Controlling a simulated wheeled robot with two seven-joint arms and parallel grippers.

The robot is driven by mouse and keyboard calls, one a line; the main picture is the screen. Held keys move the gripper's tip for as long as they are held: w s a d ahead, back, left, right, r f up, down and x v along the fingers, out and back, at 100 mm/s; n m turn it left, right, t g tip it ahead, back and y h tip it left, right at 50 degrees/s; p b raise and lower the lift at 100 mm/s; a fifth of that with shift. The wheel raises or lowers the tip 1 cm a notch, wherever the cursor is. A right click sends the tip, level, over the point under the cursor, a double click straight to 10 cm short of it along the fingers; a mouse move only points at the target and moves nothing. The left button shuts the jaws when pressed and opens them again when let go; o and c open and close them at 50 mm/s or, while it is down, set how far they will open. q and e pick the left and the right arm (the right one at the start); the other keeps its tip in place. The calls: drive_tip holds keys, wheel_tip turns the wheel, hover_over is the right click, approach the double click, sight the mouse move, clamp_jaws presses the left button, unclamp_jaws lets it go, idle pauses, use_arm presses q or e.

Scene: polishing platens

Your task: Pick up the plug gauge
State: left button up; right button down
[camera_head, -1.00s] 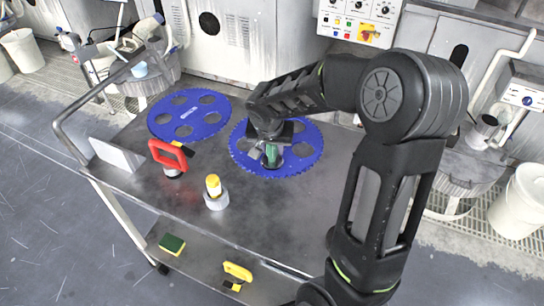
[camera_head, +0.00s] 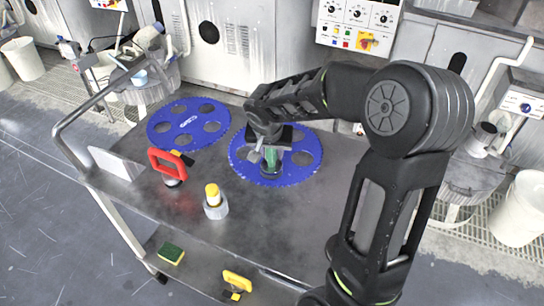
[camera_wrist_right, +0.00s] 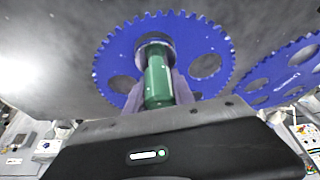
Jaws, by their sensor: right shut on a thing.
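The plug gauge (camera_head: 271,158) looks like a green cylinder standing over the right blue platen (camera_head: 305,170). My right gripper (camera_head: 264,152) reaches down to it from above and is shut on it. In the right wrist view the green handle of the gauge (camera_wrist_right: 158,82) lies between the fingers, with a round grey end beyond it against the blue toothed platen (camera_wrist_right: 205,38). I cannot tell whether that end touches the platen. My left gripper is not in view.
The metal cart top (camera_head: 245,215) also carries a second blue platen (camera_head: 188,123), a red-handled tool (camera_head: 170,165) and a yellow-topped metal piece (camera_head: 214,203). A rail (camera_head: 100,95) edges the left side. A sponge (camera_head: 171,253) lies on the lower shelf. The front middle is clear.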

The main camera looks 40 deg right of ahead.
wheel_tip(320, 180, up, 9)
drive_tip(key=shift+f, duration=0.2)
idle(0.6)
